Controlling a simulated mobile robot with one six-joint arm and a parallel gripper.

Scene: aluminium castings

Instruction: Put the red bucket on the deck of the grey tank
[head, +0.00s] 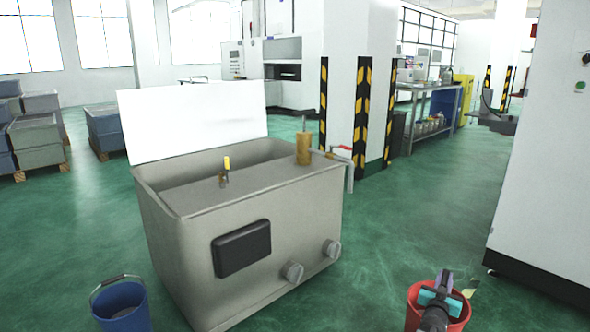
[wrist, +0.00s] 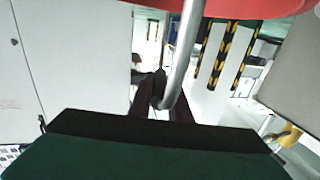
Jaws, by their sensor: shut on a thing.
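The red bucket (head: 413,310) is at the lower right in the head view, to the right of the grey tank. My gripper (head: 444,281) is over it and partly hides it. In the wrist view my gripper (wrist: 160,98) is shut on the bucket's silver bail handle (wrist: 186,45), and the red bucket (wrist: 250,8) shows along the top edge. I cannot tell how far the bucket is off the floor. The grey tank (head: 180,255) stands in the middle of the head view, with its white lid raised. Its flat deck (head: 265,182) carries a yellow-handled valve (head: 226,165) and a brass cylinder (head: 303,149).
A blue bucket (head: 122,308) stands left of the tank. A white cabinet (head: 545,170) stands close on the right. Two knobs and a black panel (head: 241,248) are on the tank's front. A red-handled pipe (head: 346,165) is at its right end. Green floor lies between tank and cabinet.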

